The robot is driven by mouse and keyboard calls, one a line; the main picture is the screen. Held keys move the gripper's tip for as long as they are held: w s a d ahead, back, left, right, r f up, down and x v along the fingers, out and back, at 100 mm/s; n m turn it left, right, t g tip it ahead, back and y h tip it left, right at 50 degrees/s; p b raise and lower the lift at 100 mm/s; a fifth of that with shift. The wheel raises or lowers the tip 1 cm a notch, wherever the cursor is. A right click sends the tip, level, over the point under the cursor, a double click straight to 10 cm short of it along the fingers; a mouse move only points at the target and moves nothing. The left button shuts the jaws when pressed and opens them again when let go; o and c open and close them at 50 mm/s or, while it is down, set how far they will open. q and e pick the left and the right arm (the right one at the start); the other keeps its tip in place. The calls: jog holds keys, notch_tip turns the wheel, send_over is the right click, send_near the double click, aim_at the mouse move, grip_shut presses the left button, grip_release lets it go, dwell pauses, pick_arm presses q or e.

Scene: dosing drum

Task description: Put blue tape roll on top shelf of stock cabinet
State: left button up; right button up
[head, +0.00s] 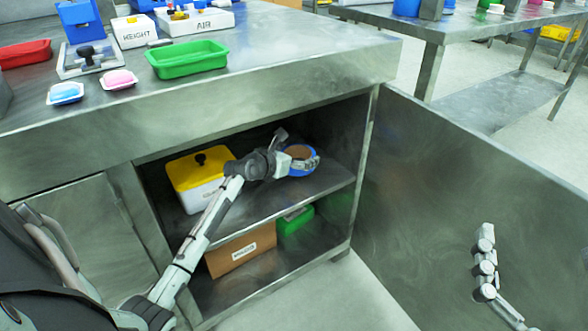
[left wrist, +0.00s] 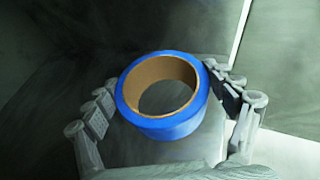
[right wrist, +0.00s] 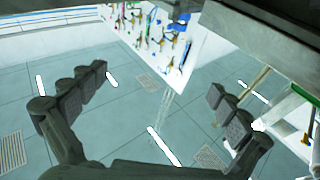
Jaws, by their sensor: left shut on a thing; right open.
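The blue tape roll (head: 301,153) is inside the open stock cabinet (head: 250,110), over the right part of its top shelf (head: 262,206). In the left wrist view the blue tape roll (left wrist: 165,128) sits between the fingers, its brown core facing the camera. My left gripper (head: 292,161) is shut on the roll; its arm reaches in from the left. I cannot tell whether the roll touches the shelf. My right gripper (right wrist: 156,88) is open and empty; part of it shows in the head view (head: 485,264) in front of the cabinet door.
A white box with a yellow lid (head: 200,172) stands on the shelf left of the roll. A cardboard box (head: 240,250) and a green box (head: 295,222) are below. The open door (head: 440,190) bounds the right side. A green tray (head: 188,59) is on the cabinet top.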

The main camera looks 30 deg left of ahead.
pick_arm(q)
jog(key=shift+w+a+f+b, duration=0.5)
jog(key=shift+w+a+f, duration=0.3)
jog(key=shift+a, duration=0.2)
notch_tip(320, 180, down, 4)
jog(key=shift+a+r+b, duration=0.1)
jog(key=shift+b, duration=0.8)
pick_arm(e)
jog(key=s+d+r+t+y, duration=0.1)
jog(key=s+r+t, duration=0.2)
jog(key=r+t, duration=0.2)
jog(key=shift+d+r, duration=0.35)
jog(key=shift+r, duration=0.5)
pick_arm(q)
jog(key=o, duration=1.1)
jog(key=shift+f, duration=0.2)
